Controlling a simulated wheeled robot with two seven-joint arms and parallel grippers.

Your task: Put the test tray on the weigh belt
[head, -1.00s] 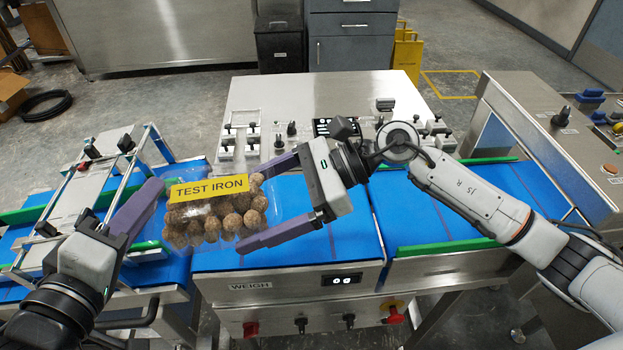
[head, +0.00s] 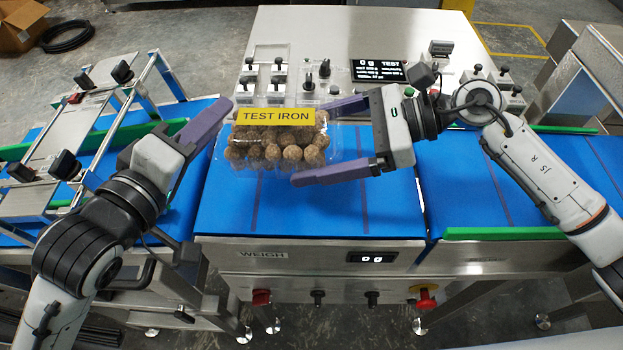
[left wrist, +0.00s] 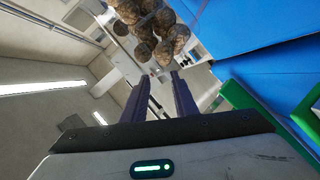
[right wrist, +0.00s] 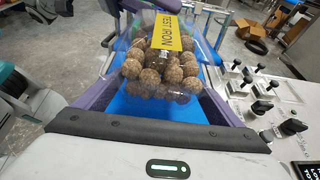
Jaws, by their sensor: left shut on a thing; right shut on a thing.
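The test tray (head: 275,145) is a clear clamshell full of brown balls with a yellow TEST IRON label. It hangs level over the weigh belt (head: 310,217), held above its blue surface. My right gripper (head: 308,146) reaches in from the right and is shut on the tray, one finger along each side. The tray also shows beyond the left fingers in the left wrist view (left wrist: 155,28) and between the right fingers in the right wrist view (right wrist: 160,72).
The infeed belt with a metal guide frame (head: 80,125) lies left. Another blue belt (head: 475,190) with a green rail (head: 500,233) lies right.

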